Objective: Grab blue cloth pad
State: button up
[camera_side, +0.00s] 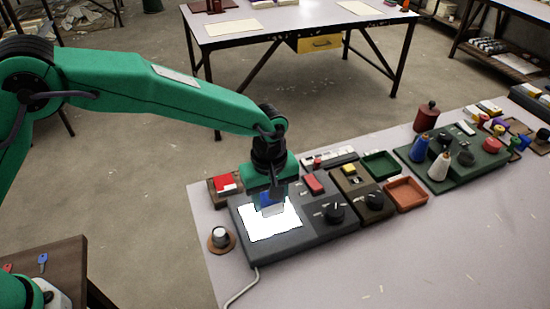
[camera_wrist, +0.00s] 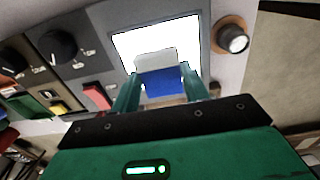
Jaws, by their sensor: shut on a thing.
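The blue cloth pad (camera_side: 269,197) is a small block with a blue part and a pale grey-white part. My gripper (camera_side: 270,190) is shut on it and points down over the lit white panel (camera_side: 262,225) of the dark grey console. In the wrist view the pad (camera_wrist: 165,83) sits between the two green fingers of my gripper (camera_wrist: 160,85). Its pale part lies toward the white panel (camera_wrist: 182,38). I cannot tell whether the pad touches the panel.
The console carries a red button (camera_side: 314,183) and a black knob (camera_side: 334,213). Green (camera_side: 381,165) and orange (camera_side: 405,194) trays stand to the right. A round brown base with a metal knob (camera_side: 221,238) is at the left edge. The table's front is clear.

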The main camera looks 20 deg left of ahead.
jog(key=s+d+r, duration=0.4)
jog(key=s+r, duration=0.3)
jog(key=s, duration=0.3)
jog(key=shift+s+d, duration=0.25)
jog(key=shift+s, duration=0.15)
jog(key=shift+w, duration=0.1)
